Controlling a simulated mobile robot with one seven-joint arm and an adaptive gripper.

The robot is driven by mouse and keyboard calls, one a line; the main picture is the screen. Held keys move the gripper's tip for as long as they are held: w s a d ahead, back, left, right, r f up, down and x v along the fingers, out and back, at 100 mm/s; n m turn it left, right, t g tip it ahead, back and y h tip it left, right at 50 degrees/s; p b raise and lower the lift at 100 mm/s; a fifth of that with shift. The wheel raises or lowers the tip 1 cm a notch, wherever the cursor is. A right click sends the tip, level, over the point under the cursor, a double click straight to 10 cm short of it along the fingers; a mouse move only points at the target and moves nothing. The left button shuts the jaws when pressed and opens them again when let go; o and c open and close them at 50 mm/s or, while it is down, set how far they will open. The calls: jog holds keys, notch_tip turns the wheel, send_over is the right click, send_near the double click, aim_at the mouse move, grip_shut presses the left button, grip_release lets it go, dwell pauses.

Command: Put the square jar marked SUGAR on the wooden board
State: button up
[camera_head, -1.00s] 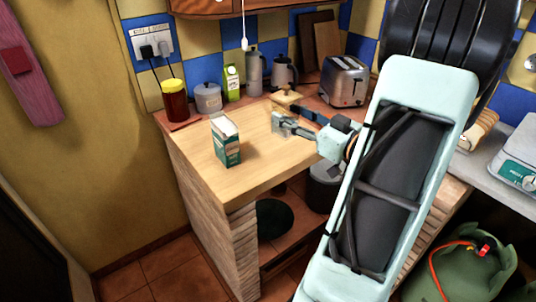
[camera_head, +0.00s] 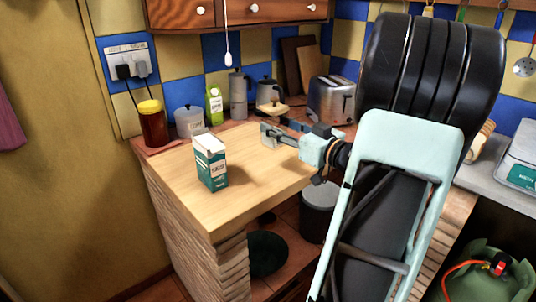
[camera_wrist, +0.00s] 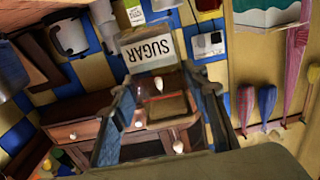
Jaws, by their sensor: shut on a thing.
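My gripper (camera_head: 272,136) is shut on the square jar marked SUGAR, above the back right part of the light wooden worktop. The jar's pale wooden lid (camera_head: 273,109) shows just above the fingers; most of its body is hidden behind them in the head view. A light wooden board (camera_head: 314,66) and a darker one lean on the back wall. I cannot tell whether the task's board is one of these or the wooden worktop (camera_head: 238,200).
A teal and white carton (camera_head: 211,170) stands on the worktop, left of my gripper. A red jar with a yellow lid (camera_head: 153,124), a grey canister (camera_head: 189,122), a green carton (camera_head: 214,104), a kettle (camera_head: 270,92) and a toaster (camera_head: 331,100) line the back. The worktop's front is clear.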

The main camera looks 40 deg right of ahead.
jog(key=w+f, duration=0.2)
jog(key=w+f+b, duration=0.1)
jog(key=w+f, duration=0.1)
jog(key=f, duration=0.2)
jog(key=f+b, duration=0.1)
jog(key=f, duration=0.1)
jog(key=shift+w+f, duration=0.3)
jog(key=shift+f, duration=0.05)
jog(key=o, duration=1.5)
jog(key=shift+c, duration=0.2)
jog(key=s+p, duration=0.1)
jog(key=s, duration=1.1)
jog(key=shift+d, duration=0.45)
